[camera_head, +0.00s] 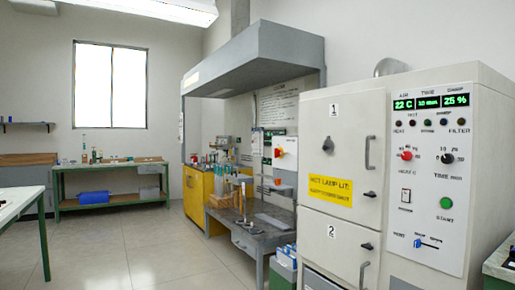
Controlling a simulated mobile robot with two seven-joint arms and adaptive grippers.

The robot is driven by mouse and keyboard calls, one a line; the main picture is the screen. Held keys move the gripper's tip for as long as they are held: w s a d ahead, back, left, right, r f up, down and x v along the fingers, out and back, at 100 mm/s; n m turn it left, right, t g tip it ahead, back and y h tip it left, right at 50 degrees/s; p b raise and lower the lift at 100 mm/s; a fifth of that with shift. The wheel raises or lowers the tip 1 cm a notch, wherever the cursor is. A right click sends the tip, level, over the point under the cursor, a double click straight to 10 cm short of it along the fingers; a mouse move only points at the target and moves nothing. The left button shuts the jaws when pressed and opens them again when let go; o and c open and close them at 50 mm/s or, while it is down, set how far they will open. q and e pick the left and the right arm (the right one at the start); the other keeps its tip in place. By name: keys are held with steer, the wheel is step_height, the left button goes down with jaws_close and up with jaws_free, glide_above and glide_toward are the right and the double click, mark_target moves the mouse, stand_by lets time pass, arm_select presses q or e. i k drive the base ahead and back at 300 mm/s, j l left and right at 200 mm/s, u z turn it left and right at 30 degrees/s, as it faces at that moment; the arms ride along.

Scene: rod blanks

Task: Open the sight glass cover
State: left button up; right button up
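A light grey oven cabinet (430,62) stands at the right. Its upper door (320,112), marked 1, is shut and has a grey handle (369,152) and a yellow label (330,191). A small dark round fitting (328,146) sits on this door's left side; I cannot tell whether it is the sight glass cover. The lower door (335,240), marked 2, is also shut, with its own handle (363,274). Neither of my grippers is in view.
The control panel (432,190) has lit displays, knobs and a green button. A grey bench (262,240) under a hood (260,45) stands left of the oven. A table edge (496,268) shows at the lower right. The floor (140,250) in front is clear.

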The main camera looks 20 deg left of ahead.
mark_target(327, 147)
steer(key=u, duration=0.3)
steer(key=i+j+z, duration=0.1)
steer(key=z, duration=0.5)
steer(key=i+j+z, duration=0.2)
steer(key=j+z, duration=0.2)
steer(key=j, duration=0.25)
steer(key=i+j+z, duration=0.2)
steer(key=j, duration=0.15)
